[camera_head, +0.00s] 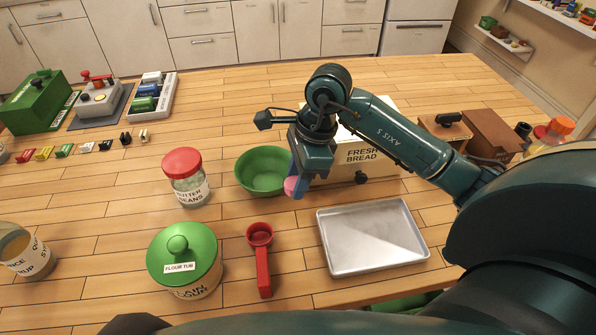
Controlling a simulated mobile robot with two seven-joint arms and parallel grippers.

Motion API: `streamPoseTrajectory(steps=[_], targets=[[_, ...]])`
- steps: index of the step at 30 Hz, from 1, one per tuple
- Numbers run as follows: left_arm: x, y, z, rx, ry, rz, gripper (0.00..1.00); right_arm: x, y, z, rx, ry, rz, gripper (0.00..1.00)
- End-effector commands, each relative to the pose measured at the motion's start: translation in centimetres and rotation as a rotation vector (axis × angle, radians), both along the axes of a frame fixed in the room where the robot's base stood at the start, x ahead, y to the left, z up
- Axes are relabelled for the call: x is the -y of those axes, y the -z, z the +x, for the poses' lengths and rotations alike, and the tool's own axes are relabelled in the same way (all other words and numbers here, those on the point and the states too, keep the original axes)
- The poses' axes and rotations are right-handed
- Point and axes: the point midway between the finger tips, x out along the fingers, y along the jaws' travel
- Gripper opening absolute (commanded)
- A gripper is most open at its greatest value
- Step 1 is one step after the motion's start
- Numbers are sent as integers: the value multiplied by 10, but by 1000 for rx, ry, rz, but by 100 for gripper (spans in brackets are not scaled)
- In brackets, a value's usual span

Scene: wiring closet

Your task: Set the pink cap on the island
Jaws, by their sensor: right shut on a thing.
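The pink cap (290,186) is small and partly hidden at the tip of my right gripper (298,183). The gripper points down and is shut on it. The cap shows just in front of the right rim of a green bowl (262,172); whether it touches anything below is hard to tell. The island (228,105) is a large plank-topped wooden counter under all of this. My left gripper is out of view.
A bread box (363,155) stands behind my right arm. A metal tray (372,236), red scoop (261,258), flour tub (186,262) and red-lidded jar (186,178) stand nearer. The island's back middle is clear.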

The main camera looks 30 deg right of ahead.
Motion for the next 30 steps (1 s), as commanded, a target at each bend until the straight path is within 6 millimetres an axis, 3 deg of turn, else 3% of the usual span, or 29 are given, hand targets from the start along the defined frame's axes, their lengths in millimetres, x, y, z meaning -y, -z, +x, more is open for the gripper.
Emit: streamPoseTrajectory(steps=[14, 30], targets=[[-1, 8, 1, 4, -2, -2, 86, 3, 4, 1, 2, 9, -1, 6], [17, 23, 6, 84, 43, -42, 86, 2, 65, 0, 0, 8, 2, 6]])
